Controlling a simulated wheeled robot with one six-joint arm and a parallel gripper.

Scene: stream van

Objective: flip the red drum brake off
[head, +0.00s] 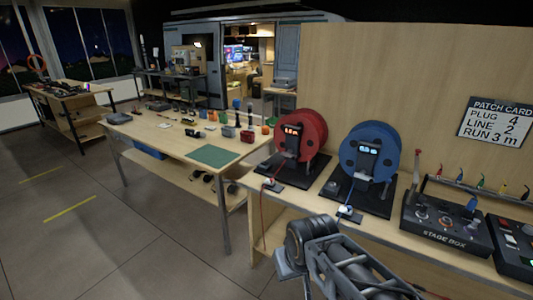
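The red drum (313,128) stands upright on a black base plate (314,172) at the left end of the bench along the panel. A black box with a lit red display (292,129) is on its front. A small dark pad with a pale piece on it (270,184) lies at its front left, with a red cable running down past the bench edge. I cannot tell which part is the brake or how it is set. My arm's grey links show at the bottom centre, in front of the bench. My gripper's fingers do not show.
A blue drum (390,138) stands close to the right of the red one. Farther right is a stage box (445,222) with upright plugs behind it. A table (150,134) with a green mat (212,155) and small items is left. The floor at left is clear.

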